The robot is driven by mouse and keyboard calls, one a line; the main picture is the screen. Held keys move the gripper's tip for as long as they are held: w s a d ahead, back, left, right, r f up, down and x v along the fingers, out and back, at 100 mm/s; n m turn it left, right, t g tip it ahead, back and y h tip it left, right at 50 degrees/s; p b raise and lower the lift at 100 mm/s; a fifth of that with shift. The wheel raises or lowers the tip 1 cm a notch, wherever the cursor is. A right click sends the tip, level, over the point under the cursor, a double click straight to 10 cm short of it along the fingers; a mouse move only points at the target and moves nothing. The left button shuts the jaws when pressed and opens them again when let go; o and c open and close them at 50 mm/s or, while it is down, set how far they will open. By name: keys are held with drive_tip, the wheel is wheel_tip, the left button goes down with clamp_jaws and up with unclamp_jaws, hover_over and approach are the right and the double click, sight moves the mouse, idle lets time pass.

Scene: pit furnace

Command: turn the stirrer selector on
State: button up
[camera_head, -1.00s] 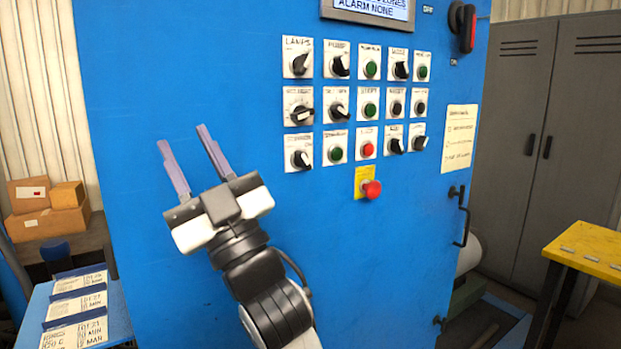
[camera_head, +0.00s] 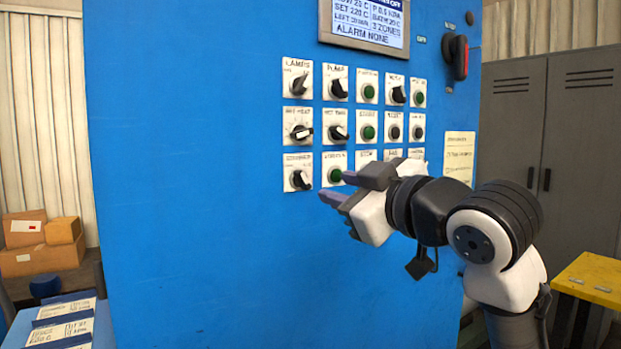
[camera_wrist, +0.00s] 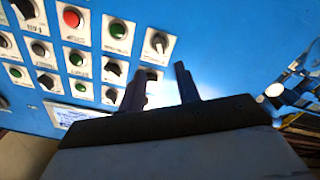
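The bottom-left black selector knob (camera_head: 300,180) on the blue panel has a blurred label that seems to read stirrer. Its handle is tilted, with the pale end toward the lower right. It also shows in the wrist view (camera_wrist: 158,42), on its white plate beyond the fingers. My gripper (camera_head: 334,187) is open and empty, just right of this knob in the head view, its fingers pointing left. In the wrist view my two fingers (camera_wrist: 162,80) stand apart, with the knob ahead between their line. I see no contact with the knob.
A green button (camera_head: 335,175) sits right beside the knob. A selector (camera_head: 301,132) is directly above it. My gripper and arm hide much of the lower right controls. The display (camera_head: 367,22) is above. The blue panel left of the knobs is bare.

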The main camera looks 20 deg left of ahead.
sight(305, 179)
drive_tip(key=p+x, duration=0.1)
drive_tip(key=x, duration=0.8)
clamp_jaws()
